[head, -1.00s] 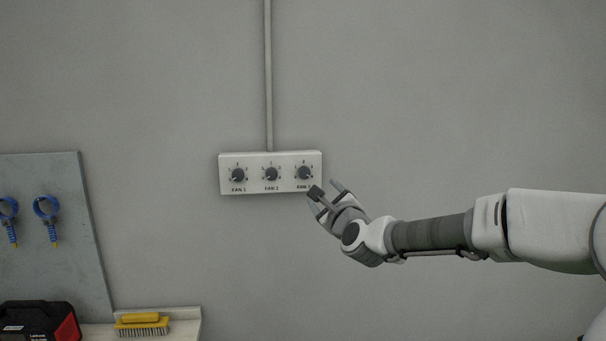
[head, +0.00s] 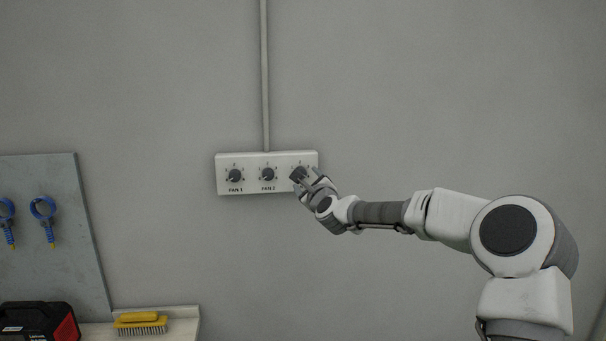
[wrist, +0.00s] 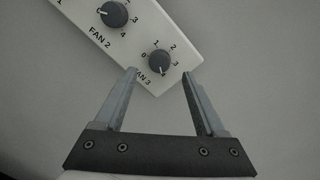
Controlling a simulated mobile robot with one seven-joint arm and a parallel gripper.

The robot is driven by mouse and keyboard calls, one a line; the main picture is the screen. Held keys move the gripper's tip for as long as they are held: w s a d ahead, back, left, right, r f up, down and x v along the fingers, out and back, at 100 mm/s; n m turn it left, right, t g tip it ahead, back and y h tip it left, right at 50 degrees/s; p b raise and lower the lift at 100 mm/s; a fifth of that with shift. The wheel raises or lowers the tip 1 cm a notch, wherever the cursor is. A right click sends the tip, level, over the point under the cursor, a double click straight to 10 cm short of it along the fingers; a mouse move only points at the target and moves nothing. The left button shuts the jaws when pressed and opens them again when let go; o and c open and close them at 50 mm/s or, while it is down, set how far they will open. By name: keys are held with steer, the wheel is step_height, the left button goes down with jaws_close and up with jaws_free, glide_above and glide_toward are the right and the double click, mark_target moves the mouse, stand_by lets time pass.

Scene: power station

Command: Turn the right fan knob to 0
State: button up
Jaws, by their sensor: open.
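The white fan panel (head: 222,174) is on the wall in the head view, with three dark knobs in a row. The right knob, FAN 3 (head: 299,173), is partly covered by my gripper (head: 307,183). In the wrist view the FAN 3 knob (wrist: 159,62) shows whole, with its white pointer mark toward the lower side, near the 4 position. My gripper (wrist: 160,72) is open there, its two fingers on either side of the knob's near side. The knob appears just beyond the fingertips; I cannot tell whether they touch it.
The FAN 2 knob (wrist: 112,14) is close by at upper left. The FAN 1 knob (head: 235,176) is at the panel's left. A conduit (head: 265,80) runs up from the panel. A yellow brush (head: 140,322) lies on a ledge at lower left.

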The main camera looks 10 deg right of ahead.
steer(key=w, duration=0.2)
steer(key=w+p, duration=0.1)
steer(key=w, duration=0.1)
steer(key=shift+w+a, duration=0.2)
steer(key=shift+w, duration=0.15)
jaws_close()
